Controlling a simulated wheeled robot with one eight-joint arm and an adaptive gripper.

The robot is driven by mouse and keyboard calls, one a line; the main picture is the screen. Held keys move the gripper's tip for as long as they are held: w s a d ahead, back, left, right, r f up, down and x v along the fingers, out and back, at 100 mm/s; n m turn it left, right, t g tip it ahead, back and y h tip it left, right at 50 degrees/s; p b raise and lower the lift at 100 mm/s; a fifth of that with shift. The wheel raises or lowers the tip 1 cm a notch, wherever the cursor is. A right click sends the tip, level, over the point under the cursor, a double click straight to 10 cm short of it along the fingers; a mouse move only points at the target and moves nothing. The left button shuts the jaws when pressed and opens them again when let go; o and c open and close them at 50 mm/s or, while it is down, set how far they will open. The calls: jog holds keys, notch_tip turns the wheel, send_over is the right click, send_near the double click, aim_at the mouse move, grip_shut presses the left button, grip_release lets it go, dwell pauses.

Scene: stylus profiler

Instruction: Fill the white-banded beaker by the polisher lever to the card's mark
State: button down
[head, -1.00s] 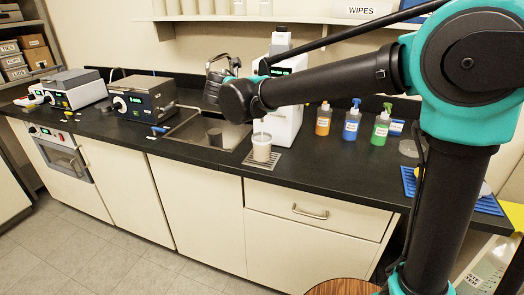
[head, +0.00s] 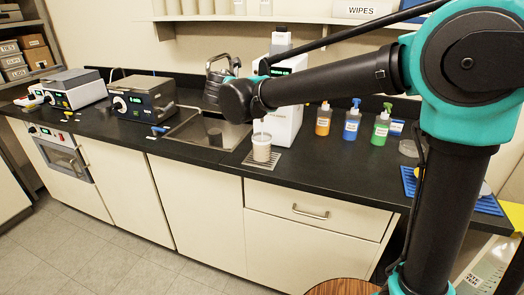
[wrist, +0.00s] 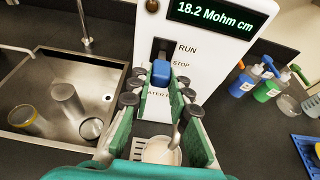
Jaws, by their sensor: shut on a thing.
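The water polisher (head: 290,118) is a white unit on the counter; its display reads 18.2 Mohm cm in the wrist view (wrist: 220,50). Its blue lever (wrist: 161,73) sits in front of a dark slot beside the RUN and STOP labels. My gripper (wrist: 157,88) is shut on the lever, green fingers either side. The beaker (head: 261,148) stands upright on a drain grate (head: 255,164) below the polisher; in the wrist view its open rim (wrist: 160,151) shows under the spout (wrist: 177,137), partly behind my fingers. Its band and water level are unclear. No card is identifiable.
A steel sink (wrist: 20,88) left of the polisher holds several vessels, one yellow-rimmed (wrist: 24,117). Orange (head: 323,119), blue (head: 352,121) and green (head: 381,124) bottles stand to the right. A blue rack (head: 408,182) lies at the right end. The front counter edge is mostly clear.

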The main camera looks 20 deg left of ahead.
jog(key=shift+w+f+t, duration=0.1)
jog(key=shift+f+t, duration=0.45)
jog(key=shift+t, duration=0.35)
jog(key=shift+f+t, duration=0.55)
jog(key=shift+t, duration=0.35)
jog(key=shift+f, duration=0.1)
jog(key=shift+w+f+t+h, duration=0.3)
jog(key=shift+f+t, duration=0.35)
jog(key=shift+t, duration=0.55)
jog(key=c, duration=1.3)
grip_release()
jog(key=shift+r, duration=0.1)
jog(key=shift+c, duration=0.2)
jog(key=shift+s, duration=0.15)
jog(key=shift+c, duration=0.4)
jog(key=v, duration=0.7)
